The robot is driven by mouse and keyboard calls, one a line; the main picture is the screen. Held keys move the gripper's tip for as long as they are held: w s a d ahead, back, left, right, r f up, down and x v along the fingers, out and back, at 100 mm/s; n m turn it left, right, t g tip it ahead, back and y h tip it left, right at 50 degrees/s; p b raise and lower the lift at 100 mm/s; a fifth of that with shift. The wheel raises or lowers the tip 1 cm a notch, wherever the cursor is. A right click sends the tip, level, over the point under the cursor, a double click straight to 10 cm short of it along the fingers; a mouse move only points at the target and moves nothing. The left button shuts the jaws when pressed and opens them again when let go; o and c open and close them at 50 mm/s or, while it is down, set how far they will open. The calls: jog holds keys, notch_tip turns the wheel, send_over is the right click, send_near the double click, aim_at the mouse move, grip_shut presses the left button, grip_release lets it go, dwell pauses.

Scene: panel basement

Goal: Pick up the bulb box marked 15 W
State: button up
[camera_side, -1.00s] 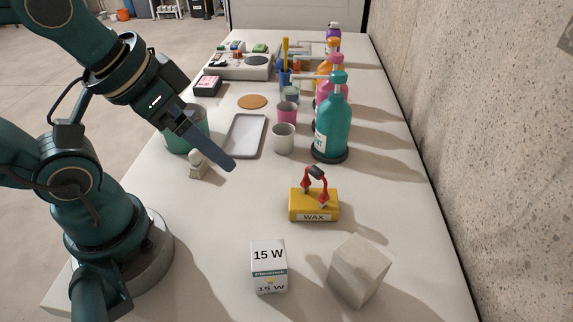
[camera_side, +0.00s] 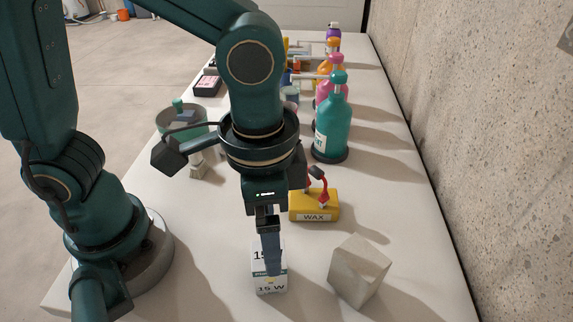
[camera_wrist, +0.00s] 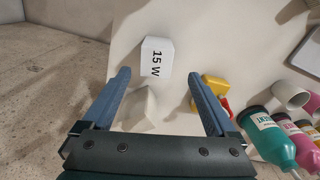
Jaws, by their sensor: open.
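The bulb box marked 15 W (camera_side: 270,284) is a small white carton with a green band, standing upright on the near part of the table. My gripper (camera_side: 273,268) points down at it in the side view, and its finger covers part of the box's front. In the wrist view the box (camera_wrist: 157,57) shows its "15 W" face, beyond the fingertips and roughly between their lines. My gripper (camera_wrist: 160,78) is open and empty there. Whether a finger touches the box I cannot tell.
A pale stone-like block (camera_side: 358,271) stands close to the right of the box. The yellow WAX block (camera_side: 313,206) with red clips is behind it. A teal bottle (camera_side: 332,125) and other bottles line the right side. A concrete wall (camera_side: 460,120) borders the table's right.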

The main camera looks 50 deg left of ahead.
jog(key=shift+s+d+f, duration=0.2)
jog(key=shift+s+f, duration=0.15)
jog(key=shift+f, duration=2.45)
jog(key=c, duration=1.4)
